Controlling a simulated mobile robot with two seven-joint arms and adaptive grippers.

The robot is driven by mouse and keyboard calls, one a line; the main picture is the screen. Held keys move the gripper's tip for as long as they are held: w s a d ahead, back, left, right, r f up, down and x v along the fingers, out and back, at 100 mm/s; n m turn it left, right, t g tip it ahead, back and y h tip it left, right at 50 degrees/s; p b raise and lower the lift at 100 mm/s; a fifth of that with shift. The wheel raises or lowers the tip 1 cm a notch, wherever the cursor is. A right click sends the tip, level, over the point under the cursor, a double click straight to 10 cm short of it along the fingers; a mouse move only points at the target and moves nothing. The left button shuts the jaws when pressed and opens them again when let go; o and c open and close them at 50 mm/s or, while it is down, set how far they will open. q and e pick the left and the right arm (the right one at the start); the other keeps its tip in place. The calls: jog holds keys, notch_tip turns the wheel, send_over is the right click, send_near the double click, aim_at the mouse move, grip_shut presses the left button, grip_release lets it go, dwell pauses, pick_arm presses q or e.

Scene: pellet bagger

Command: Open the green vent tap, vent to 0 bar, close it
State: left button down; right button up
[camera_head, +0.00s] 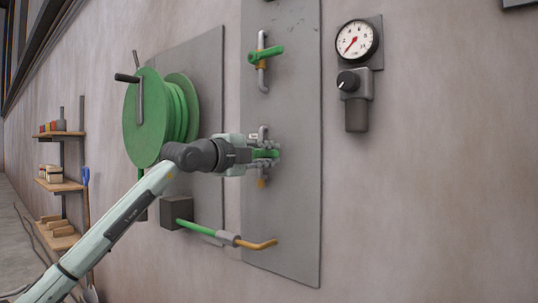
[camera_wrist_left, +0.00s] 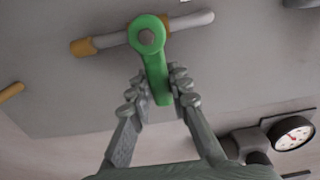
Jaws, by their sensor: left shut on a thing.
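My left gripper (camera_head: 268,154) is at the lower green tap on the grey wall panel, its fingers around the tap's lever. In the left wrist view the green lever (camera_wrist_left: 155,70) lies between the fingertips (camera_wrist_left: 160,88), roughly across its grey pipe (camera_wrist_left: 193,22) with a brass end (camera_wrist_left: 83,47). In the head view the gripper partly hides this tap. A second green tap (camera_head: 268,53) sits higher on the panel, lever across its pipe. The round gauge (camera_head: 357,40) has a red needle pointing to the lower left; its numbers are too small to read. My right gripper is out of view.
A green hose reel (camera_head: 143,118) is left of the panel (camera_head: 292,200). Below the gripper a green-and-copper lance (camera_head: 220,235) sticks out from a dark box (camera_head: 176,211). A regulator (camera_head: 355,85) hangs under the gauge. Shelves (camera_head: 58,186) stand far left.

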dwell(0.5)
pick_arm(q)
jog(key=shift+r+n, duration=0.15)
jog(key=shift+n, duration=0.25)
jog(key=shift+r+n+b, duration=0.4)
jog(key=shift+n, duration=0.5)
jog(key=shift+w+a+r+n, duration=0.1)
jog(key=shift+r+n, duration=0.25)
jog(key=shift+n, duration=0.45)
jog(key=shift+r+n, duration=0.2)
jog(key=shift+n, duration=0.1)
jog(key=shift+w+a+r+n+p, duration=0.2)
jog(key=shift+r+n+p, duration=0.1)
jog(key=shift+n+p, duration=0.4)
jog(key=shift+n, duration=0.4)
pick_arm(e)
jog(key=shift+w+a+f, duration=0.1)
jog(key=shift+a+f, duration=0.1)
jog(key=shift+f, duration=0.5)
